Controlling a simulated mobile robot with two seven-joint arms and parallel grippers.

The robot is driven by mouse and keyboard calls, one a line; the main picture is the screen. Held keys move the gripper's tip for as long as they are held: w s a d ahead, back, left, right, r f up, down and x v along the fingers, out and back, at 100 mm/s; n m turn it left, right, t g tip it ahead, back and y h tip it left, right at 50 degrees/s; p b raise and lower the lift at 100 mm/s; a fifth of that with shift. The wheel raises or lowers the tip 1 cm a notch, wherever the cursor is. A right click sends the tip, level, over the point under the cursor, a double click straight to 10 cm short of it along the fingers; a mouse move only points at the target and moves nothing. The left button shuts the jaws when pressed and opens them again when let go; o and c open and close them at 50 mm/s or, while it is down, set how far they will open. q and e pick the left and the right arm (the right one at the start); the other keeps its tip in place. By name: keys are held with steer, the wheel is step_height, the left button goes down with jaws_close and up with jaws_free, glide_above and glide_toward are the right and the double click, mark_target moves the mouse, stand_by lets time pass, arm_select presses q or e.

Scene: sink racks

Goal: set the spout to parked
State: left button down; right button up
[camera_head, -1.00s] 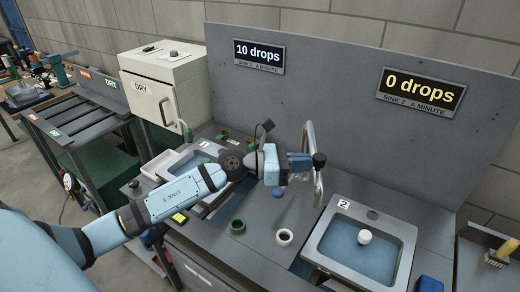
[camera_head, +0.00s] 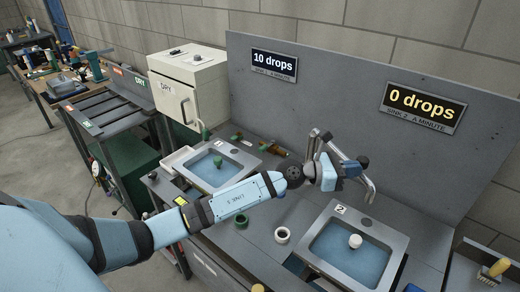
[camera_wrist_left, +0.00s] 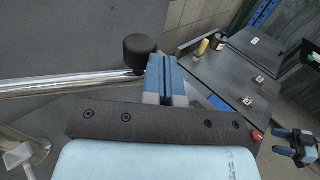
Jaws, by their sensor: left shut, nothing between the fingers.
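The spout (camera_head: 338,146) is a bent chrome tube with a black knob (camera_head: 362,160). Its outlet end (camera_head: 370,192) hangs down near the back edge of sink 2 (camera_head: 391,240). In the left wrist view the tube (camera_wrist_left: 70,85) comes in from the left, and the black knob (camera_wrist_left: 139,52) is beside my fingertips. My left gripper (camera_head: 352,168) is shut and empty, at the spout by the knob. Its blue fingers (camera_wrist_left: 165,78) look very close to the tube; I cannot tell whether they touch. What looks like my right gripper (camera_wrist_left: 296,146) is at the right edge of the wrist view. The spout's base is hidden.
Sink 1 (camera_head: 187,167) lies to the left with a green item in it. A white knob (camera_head: 355,241) stands in sink 2. A green ring (camera_head: 241,221) and a white ring (camera_head: 282,235) sit in front. The grey back panel (camera_head: 330,100) rises close behind the spout.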

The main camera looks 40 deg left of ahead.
arm_select(q)
steer(key=w+d+b, duration=0.4)
steer(key=w+d, duration=0.1)
steer(key=w, duration=0.6)
steer(key=shift+w+d, duration=0.2)
steer(key=shift+w, duration=0.15)
steer(key=shift+s+f, duration=0.1)
